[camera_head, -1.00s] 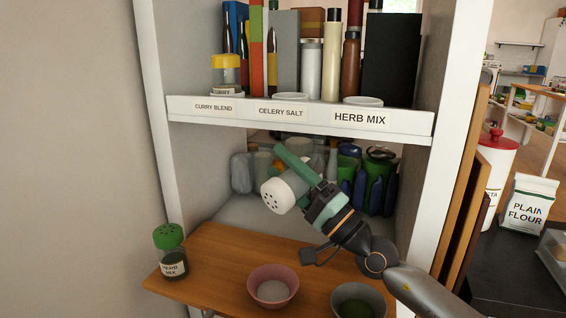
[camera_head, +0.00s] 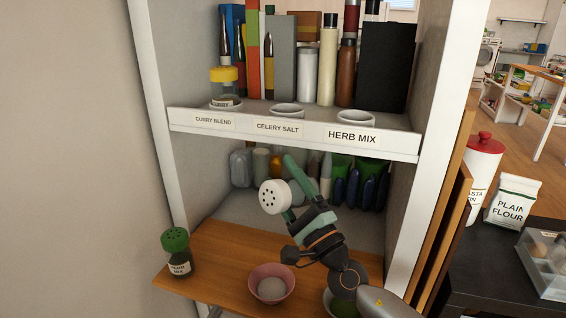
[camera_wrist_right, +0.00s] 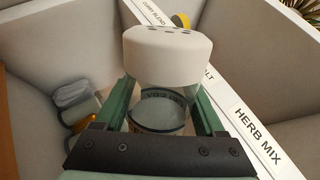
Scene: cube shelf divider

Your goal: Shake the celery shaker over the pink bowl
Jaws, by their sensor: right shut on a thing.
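The celery shaker has a white cap (camera_head: 273,197) with dark holes and a clear body. My right gripper (camera_head: 291,188) is shut on its body and holds it tilted in the air, its holed cap facing left and toward the head camera. The right wrist view shows the cap (camera_wrist_right: 168,55) and a partly legible label between the green fingers (camera_wrist_right: 163,103). The pink bowl (camera_head: 271,300) stands on the wooden board below the shaker, with pale contents. My left gripper is not in view.
A green-capped herb mix shaker (camera_head: 177,255) stands at the board's left end. Above is a labelled shelf (camera_head: 225,122) with a yellow-capped shaker (camera_head: 224,88). Cabinet walls (camera_head: 440,90) bound the space.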

